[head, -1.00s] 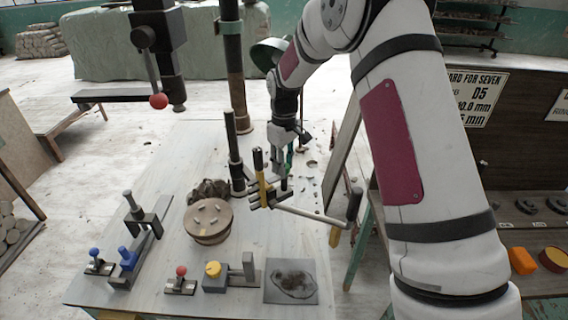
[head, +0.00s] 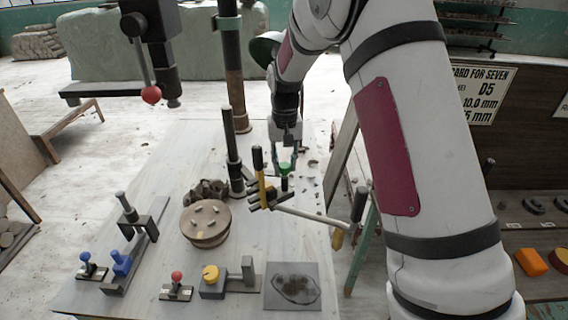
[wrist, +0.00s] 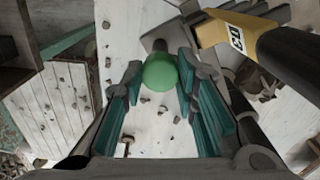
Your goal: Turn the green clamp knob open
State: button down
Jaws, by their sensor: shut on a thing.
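The green clamp knob (wrist: 160,72) is a round green cap in the middle of the wrist view, between the fingertips. In the head view the green knob (head: 285,168) sits on a dark post at the back right of the table. My gripper (head: 285,165) points down over it. In the wrist view my gripper (wrist: 158,85) has its green-padded fingers on both sides of the knob, shut on it. The lower part of the knob's post is hidden in the wrist view.
A yellow-marked lever (wrist: 225,28) with a dark handle lies close to the right of my gripper. A grey bar (head: 312,214) extends toward the front right. A round wooden disc (head: 206,222) and several small clamps stand further left. Small clay bits lie around.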

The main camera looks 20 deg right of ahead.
aim_at(285, 164)
jog(key=m, duration=0.3)
jog(key=shift+m+b, duration=0.3)
jog(key=shift+m, duration=1.8)
jog(key=c, duration=1.3)
grip_release()
jog(key=shift+r, duration=0.1)
notch_tip(285, 164, up, 12)
jog(key=shift+f, duration=0.1)
